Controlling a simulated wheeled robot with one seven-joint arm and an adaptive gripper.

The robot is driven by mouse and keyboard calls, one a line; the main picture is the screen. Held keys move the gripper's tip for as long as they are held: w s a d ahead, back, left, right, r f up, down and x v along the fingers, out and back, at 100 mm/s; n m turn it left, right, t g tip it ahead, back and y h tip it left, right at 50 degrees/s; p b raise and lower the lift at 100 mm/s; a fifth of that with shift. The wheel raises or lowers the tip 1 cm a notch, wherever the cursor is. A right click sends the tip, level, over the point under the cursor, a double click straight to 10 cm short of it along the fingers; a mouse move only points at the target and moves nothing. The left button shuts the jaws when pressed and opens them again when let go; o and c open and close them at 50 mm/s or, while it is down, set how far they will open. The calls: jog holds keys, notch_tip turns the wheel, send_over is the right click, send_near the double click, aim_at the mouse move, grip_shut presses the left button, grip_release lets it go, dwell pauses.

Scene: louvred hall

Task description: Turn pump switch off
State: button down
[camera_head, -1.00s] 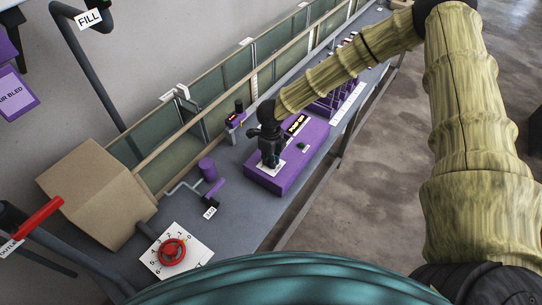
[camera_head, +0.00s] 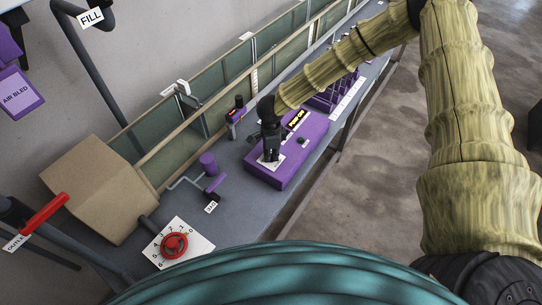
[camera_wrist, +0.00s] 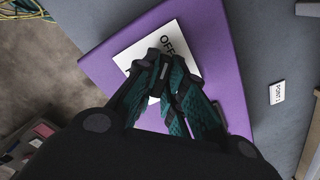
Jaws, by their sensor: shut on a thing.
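A purple box (camera_head: 281,177) stands on the grey bench, with a white plate on its top. In the wrist view, the plate (camera_wrist: 137,50) reads OFF near its far edge, and the box (camera_wrist: 226,72) fills the middle. My gripper (camera_head: 270,155) points down at this plate. Its dark green fingers (camera_wrist: 166,78) are close together over the plate, shut on the pump switch. The switch itself is mostly hidden between and behind the fingers, so I cannot tell its position.
A red dial (camera_head: 174,245), a cardboard box (camera_head: 98,190) and a purple valve (camera_head: 208,165) stand nearer. A glass-sided channel runs behind. Open floor lies to the right.

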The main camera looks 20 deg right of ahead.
jog(key=c, duration=1.4)
grip_release()
jog(key=shift+r, duration=0.1)
jog(key=shift+r, duration=3.45)
notch_tip(320, 180, up, 12)
jog(key=shift+f, duration=0.1)
